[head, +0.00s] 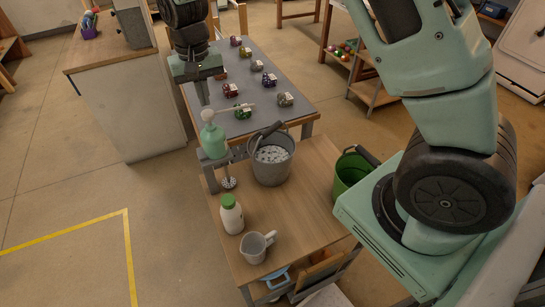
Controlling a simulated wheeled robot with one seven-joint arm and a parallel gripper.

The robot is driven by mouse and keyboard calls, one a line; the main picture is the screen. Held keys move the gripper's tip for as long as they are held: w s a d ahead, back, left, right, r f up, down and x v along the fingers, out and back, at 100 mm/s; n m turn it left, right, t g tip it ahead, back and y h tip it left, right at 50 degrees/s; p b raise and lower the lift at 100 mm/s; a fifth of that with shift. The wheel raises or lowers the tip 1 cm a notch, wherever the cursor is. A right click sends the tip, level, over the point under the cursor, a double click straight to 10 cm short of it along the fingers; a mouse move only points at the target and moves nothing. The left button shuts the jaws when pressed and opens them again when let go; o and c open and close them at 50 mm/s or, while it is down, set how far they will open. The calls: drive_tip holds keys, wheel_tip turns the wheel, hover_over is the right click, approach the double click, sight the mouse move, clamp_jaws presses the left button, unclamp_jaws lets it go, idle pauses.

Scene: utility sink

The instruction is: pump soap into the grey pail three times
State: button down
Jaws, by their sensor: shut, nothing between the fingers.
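The pale green soap dispenser (213,138) stands upright at the left edge of the wooden table. Its white pump head (207,115) is on top, and the spout points right, toward the grey pail. My gripper (204,101) points down just above the pump head, fingers shut and empty; a small gap seems to show, though I cannot be sure they are apart. The grey pail (271,174) stands right of the dispenser, with speckled whitish contents and a dark handle tool across its rim. The spout tip appears near the pail's upper left side.
A white bottle with a green cap (231,216) and a grey jug (256,246) stand at the table's front. A green bucket (350,172) is at the right. A grey table (254,65) with several small colourful items is behind. The table's middle right is clear.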

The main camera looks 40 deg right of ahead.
wheel_tip(320, 180, up, 5)
drive_tip(key=p, duration=0.3)
drive_tip(key=shift+r+p, duration=0.2)
drive_tip(key=shift+p, duration=0.15)
drive_tip(key=s+a+f+n+b, duration=0.1)
drive_tip(key=s+a+n+b, duration=0.15)
drive_tip(key=s, duration=0.35)
drive_tip(key=s+a+f+n+y+b, duration=0.1)
drive_tip(key=s+a+b, duration=0.2)
drive_tip(key=s, duration=0.3)
drive_tip(key=s+a+f+n+b, duration=0.1)
drive_tip(key=s+a+n+b, duration=0.15)
drive_tip(key=s, duration=0.35)
drive_tip(key=s+d+f+n+b, duration=0.1)
drive_tip(key=s+f+n+b, duration=0.1)
drive_tip(key=s, duration=0.5)
drive_tip(key=s+f+n+b, duration=0.2)
drive_tip(key=s+b, duration=0.1)
drive_tip(key=s, duration=0.4)
drive_tip(key=shift+d+f, duration=0.25)
drive_tip(key=shift+d, duration=0.1)
